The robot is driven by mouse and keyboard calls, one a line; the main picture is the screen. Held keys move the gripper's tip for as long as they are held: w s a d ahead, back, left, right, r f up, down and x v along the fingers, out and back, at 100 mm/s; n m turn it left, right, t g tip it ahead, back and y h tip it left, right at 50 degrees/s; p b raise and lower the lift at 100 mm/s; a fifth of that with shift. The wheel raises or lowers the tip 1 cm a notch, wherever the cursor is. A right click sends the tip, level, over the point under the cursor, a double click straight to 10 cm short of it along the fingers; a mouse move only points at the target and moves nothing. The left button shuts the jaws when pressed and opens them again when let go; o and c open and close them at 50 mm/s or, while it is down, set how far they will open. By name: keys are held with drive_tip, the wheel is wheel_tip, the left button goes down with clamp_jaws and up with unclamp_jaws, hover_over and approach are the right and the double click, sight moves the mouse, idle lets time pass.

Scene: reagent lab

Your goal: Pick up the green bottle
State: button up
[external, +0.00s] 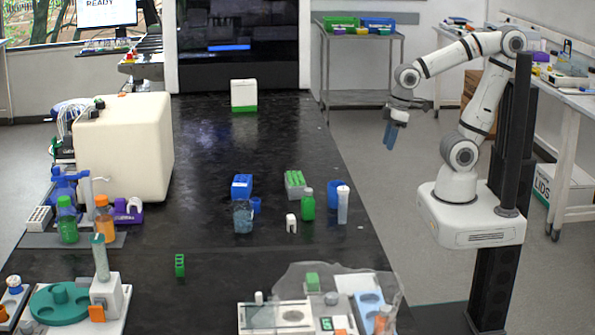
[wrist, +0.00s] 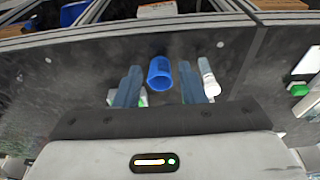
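A green bottle (external: 307,204) stands upright on the black bench, left of a blue cup (external: 333,186) and a white tube (external: 343,205). Another green bottle (external: 68,220) stands at the far left beside an orange bottle (external: 104,218). My gripper (external: 391,136) hangs in the air off the bench's right side, apart from the bottles. In the wrist view its two blue fingers are spread with nothing held. The blue cup (wrist: 160,73) shows beyond the gap between them, the white tube (wrist: 208,78) at the right finger. Small green and white bits show by the left finger; I cannot tell what they are.
A green rack (external: 295,182), a blue box (external: 242,185), a clear beaker (external: 243,217) and a small white piece (external: 291,223) stand near the central bottle. A clear-topped station (external: 340,285) is at the front.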

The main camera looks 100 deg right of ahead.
drive_tip(key=o, duration=0.5)
drive_tip(key=t+b, duration=0.2)
approach(312, 198)
wheel_tip(312, 198, down, 5)
drive_tip(key=w+d, duration=0.1)
drive_tip(key=d, duration=0.1)
drive_tip(key=shift+w+a+f+n, duration=0.15)
drive_tip(key=shift+w+n, duration=0.05)
drive_tip(key=shift+w, duration=0.15)
drive_tip(key=shift+w+a+f+n, duration=0.1)
drive_tip(key=shift+w+f+n, duration=0.1)
drive_tip(key=shift+w, duration=0.1)
drive_tip(key=shift+x, duration=3.5)
